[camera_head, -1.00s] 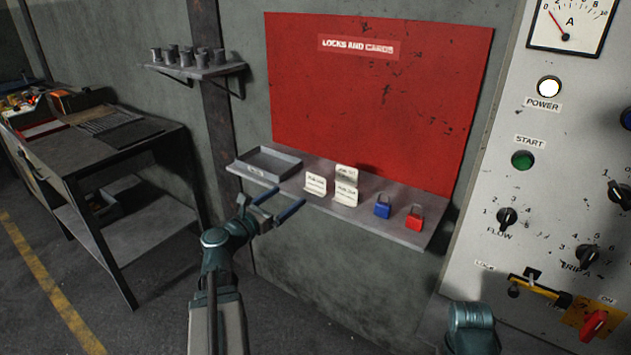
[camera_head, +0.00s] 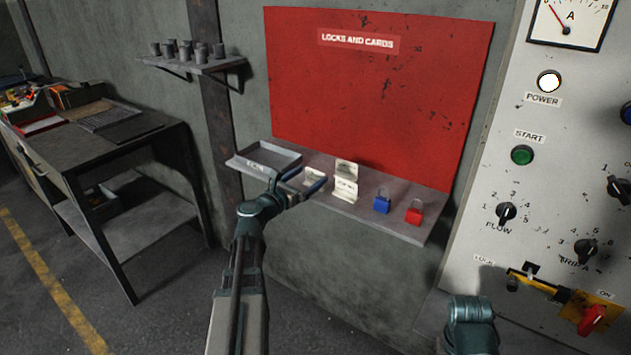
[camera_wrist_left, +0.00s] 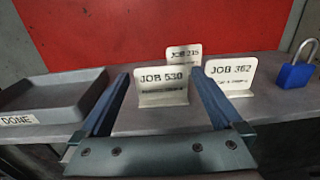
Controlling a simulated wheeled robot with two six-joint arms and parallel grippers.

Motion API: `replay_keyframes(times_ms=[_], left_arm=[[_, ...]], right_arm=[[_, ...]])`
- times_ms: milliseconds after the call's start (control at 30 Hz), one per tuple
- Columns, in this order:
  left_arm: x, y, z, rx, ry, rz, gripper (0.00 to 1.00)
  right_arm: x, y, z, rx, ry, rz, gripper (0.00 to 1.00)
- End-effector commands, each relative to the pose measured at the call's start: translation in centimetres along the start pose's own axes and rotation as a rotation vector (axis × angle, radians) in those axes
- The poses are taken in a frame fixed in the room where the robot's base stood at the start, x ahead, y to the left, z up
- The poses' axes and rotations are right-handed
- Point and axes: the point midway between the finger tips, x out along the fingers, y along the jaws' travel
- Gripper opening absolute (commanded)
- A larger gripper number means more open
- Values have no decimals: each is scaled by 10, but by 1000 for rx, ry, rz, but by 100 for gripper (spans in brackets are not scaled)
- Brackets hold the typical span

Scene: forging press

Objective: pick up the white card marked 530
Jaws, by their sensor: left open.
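The white card marked JOB 530 (camera_wrist_left: 162,86) stands upright on the shelf in the left wrist view, between and beyond the fingers of my left gripper (camera_wrist_left: 158,82). In the head view the card (camera_head: 313,177) is partly hidden behind my left gripper (camera_head: 302,187). The gripper is open, with one finger to each side of the card, and I see no grip on it. Card JOB 215 (camera_wrist_left: 184,52) stands behind, and card JOB 362 (camera_wrist_left: 231,72) stands to the right, close to the right finger.
A grey tray labelled DONE (camera_wrist_left: 50,98) sits left on the shelf (camera_head: 400,228). A blue padlock (camera_head: 382,201) and a red padlock (camera_head: 414,212) stand to the right. A red board (camera_head: 380,90) rises behind. The control panel (camera_head: 560,130) is at far right.

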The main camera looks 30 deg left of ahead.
Motion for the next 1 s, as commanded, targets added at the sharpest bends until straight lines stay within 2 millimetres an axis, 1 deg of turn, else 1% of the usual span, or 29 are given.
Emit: replay_keyframes(times_ms=[33, 200, 300, 467, 600, 767, 800, 1000], left_arm=[[10, 0, 1, 0, 0, -3, 100], [34, 0, 1, 0, 0, -2, 100], [37, -1, 1, 0, 0, -1, 100], [36, -1, 1, 0, 0, -1, 100], [36, -1, 1, 0, 0, -1, 75], [36, -1, 1, 0, 0, -1, 46], [36, -1, 1, 0, 0, -1, 39], [36, -1, 1, 0, 0, -1, 38]], right_arm=[[-1, 0, 0, 0, 0, 0, 50], [-1, 0, 0, 0, 0, 0, 50], [-1, 0, 0, 0, 0, 0, 50], [-1, 0, 0, 0, 0, 0, 50], [-1, 0, 0, 0, 0, 0, 50], [-1, 0, 0, 0, 0, 0, 50], [-1, 0, 0, 0, 0, 0, 50], [-1, 0, 0, 0, 0, 0, 50]])
